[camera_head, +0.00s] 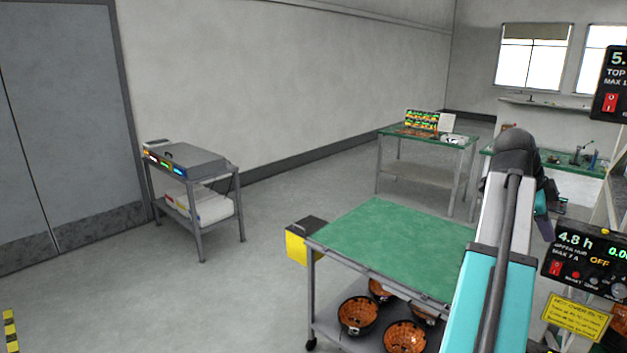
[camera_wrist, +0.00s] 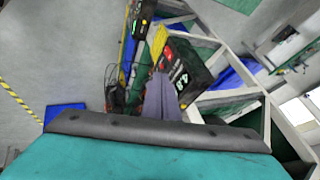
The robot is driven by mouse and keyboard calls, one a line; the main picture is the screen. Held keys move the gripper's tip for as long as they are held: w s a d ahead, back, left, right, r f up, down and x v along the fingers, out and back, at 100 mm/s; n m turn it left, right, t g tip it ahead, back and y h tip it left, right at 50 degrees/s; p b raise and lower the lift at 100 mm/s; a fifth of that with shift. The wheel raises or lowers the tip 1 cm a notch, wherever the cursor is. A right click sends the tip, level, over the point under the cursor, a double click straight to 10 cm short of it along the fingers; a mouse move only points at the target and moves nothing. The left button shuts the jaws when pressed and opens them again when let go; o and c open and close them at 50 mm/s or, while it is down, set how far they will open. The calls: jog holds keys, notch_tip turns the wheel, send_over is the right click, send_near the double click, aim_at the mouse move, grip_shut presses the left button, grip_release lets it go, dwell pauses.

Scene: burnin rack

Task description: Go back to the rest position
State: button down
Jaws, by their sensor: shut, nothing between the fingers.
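My arm reaches up on the right side of the head view, beside the rack with the control panel. My gripper (camera_wrist: 166,92) shows in the wrist view as two grey fingers pressed together with nothing between them.
A control panel (camera_head: 584,263) reading 4.8 h and a yellow warning label (camera_head: 576,317) are close right of my arm. A green-topped cart (camera_head: 385,245) with several orange-black bowls below stands left of it. Open floor (camera_head: 180,290) lies farther left.

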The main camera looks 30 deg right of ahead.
jog(key=w+a+f+n, duration=0.1)
jog(key=w+a+f, duration=0.2)
jog(key=w+f, duration=0.3)
jog(key=w+a+f+n+y, duration=0.1)
jog(key=w+a+f+n, duration=0.15)
jog(key=w+f, duration=0.4)
jog(key=w+a+f+n, duration=0.1)
jog(key=w+a+f, duration=0.3)
jog(key=w+f, duration=0.25)
jog(key=w+a+f+n+y+b, duration=0.1)
jog(key=w+a+f+n, duration=0.2)
jog(key=a+f, duration=0.75)
jog(key=w+a+f+n+y+b, duration=0.15)
jog(key=w+a+f, duration=0.4)
jog(key=f, duration=0.75)
jog(key=s+a+f+n+g, duration=0.1)
jog(key=s+a+f+n, duration=0.3)
jog(key=a+f, duration=0.6)
jog(key=s+a+f+n+g, duration=0.1)
jog(key=s+a+f+n, duration=0.25)
jog(key=a+f, duration=0.7)
jog(key=s+a+f+n+g+y, duration=0.1)
jog(key=s+a+f+n+y, duration=0.2)
jog(key=s+a+f+n, duration=1)
jog(key=s+a+n, duration=0.1)
jog(key=s+a, duration=0.1)
jog(key=s, duration=0.2)
jog(key=shift+a, duration=0.2)
